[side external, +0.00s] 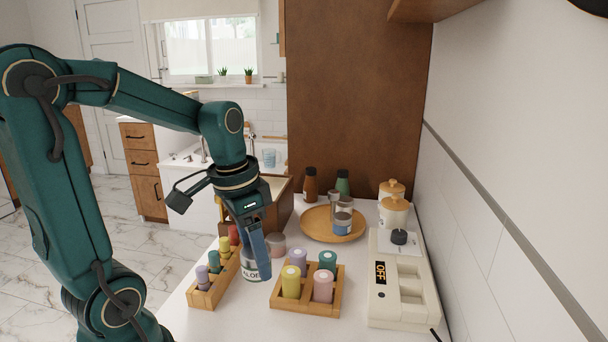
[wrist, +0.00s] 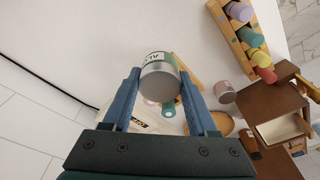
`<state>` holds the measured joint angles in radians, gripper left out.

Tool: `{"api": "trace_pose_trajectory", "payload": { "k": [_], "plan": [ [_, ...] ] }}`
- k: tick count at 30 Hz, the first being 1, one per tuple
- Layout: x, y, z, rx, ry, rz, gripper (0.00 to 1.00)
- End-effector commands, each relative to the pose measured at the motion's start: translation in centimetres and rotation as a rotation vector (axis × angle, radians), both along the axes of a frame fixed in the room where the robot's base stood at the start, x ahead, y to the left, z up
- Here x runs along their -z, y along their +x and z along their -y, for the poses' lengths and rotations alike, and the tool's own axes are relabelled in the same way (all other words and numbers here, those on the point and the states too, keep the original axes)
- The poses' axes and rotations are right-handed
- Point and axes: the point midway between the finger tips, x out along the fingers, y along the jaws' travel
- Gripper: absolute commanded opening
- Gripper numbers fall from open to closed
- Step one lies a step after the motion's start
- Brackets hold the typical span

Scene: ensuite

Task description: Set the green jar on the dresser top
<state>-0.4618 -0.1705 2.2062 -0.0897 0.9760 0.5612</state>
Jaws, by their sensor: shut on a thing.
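My gripper (side external: 258,262) is shut on a short round jar (side external: 255,274) with a pale label and dark lettering that partly reads "ALO". In the wrist view the jar (wrist: 159,82) sits between the two blue fingers, its grey metallic end facing the camera and a green edge showing on its label. It is held just over the white counter; I cannot tell whether it touches. The small brown wooden dresser (side external: 272,214) stands behind my gripper, partly hidden by it. In the wrist view the dresser (wrist: 261,101) is at right, with a pale-lined drawer (wrist: 282,130) pulled open.
Wooden racks of coloured jars stand left (side external: 212,287) and right (side external: 308,300) of my gripper. A pink jar (side external: 276,245) is close behind it. A round wooden tray (side external: 318,226) holds glass jars farther back. A cream appliance marked "OFF" (side external: 398,290) stands at the right.

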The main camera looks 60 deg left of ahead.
Motion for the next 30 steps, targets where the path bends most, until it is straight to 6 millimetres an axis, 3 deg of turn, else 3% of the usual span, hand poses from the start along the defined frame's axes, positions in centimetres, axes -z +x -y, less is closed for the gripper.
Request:
{"api": "trace_pose_trajectory", "payload": {
  "k": [5,14,24,30],
  "plan": [
    [-1.9,2.8,-2.0,0.051,0.001,0.001,0.0],
    [-3.5,7.4,-8.0,0.075,-0.002,-0.004,0.0],
    [-1.8,9.9,-16.2,0.017,-0.003,-0.004,0.0],
    [0.3,9.4,-18.7,-0.043,-0.002,-0.003,0.0]
  ]
}}
